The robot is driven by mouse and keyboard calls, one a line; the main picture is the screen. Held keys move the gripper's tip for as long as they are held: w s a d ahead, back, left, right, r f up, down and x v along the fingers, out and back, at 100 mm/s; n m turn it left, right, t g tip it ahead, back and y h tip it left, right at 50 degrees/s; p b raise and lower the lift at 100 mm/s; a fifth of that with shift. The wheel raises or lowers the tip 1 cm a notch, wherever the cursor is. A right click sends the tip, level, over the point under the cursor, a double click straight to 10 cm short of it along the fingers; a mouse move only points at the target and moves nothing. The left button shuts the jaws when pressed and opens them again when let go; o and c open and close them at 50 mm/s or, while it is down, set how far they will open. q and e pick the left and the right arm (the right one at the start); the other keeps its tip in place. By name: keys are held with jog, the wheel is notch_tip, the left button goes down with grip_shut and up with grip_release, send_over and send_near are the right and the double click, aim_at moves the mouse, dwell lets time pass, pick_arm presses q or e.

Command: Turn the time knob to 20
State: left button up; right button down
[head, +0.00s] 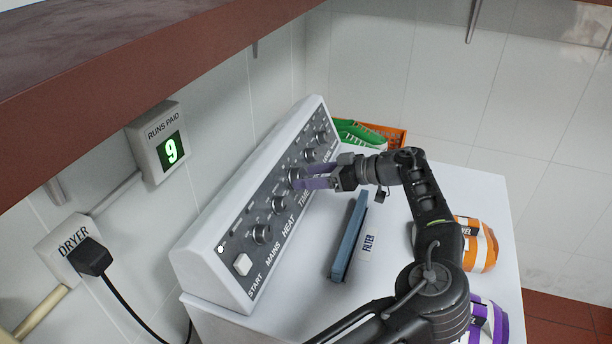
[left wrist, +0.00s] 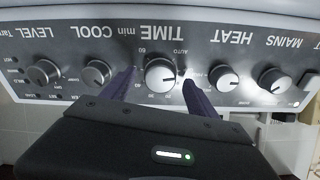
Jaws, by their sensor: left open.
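The time knob (left wrist: 161,76) is a silver knob with a white pointer mark, on the grey panel under the word TIME, shown upside down in the left wrist view. In the head view the time knob (head: 294,177) is partly hidden by my gripper. My left gripper (head: 302,177) has purple fingers. In the left wrist view its open fingers (left wrist: 157,88) stand on either side of the time knob, with a gap visible around it. I cannot read the exact setting; several dial numbers are small or hidden. My right gripper is not in view.
The heat knob (left wrist: 223,78), mains knob (left wrist: 274,80), cool knob (left wrist: 97,73) and level knob (left wrist: 44,73) flank it closely. A shelf (head: 120,50) overhangs.

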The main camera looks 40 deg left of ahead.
pick_arm(q)
jog(key=shift+x, duration=0.8)
jog(key=c, duration=1.4)
jog(key=shift+o, duration=0.2)
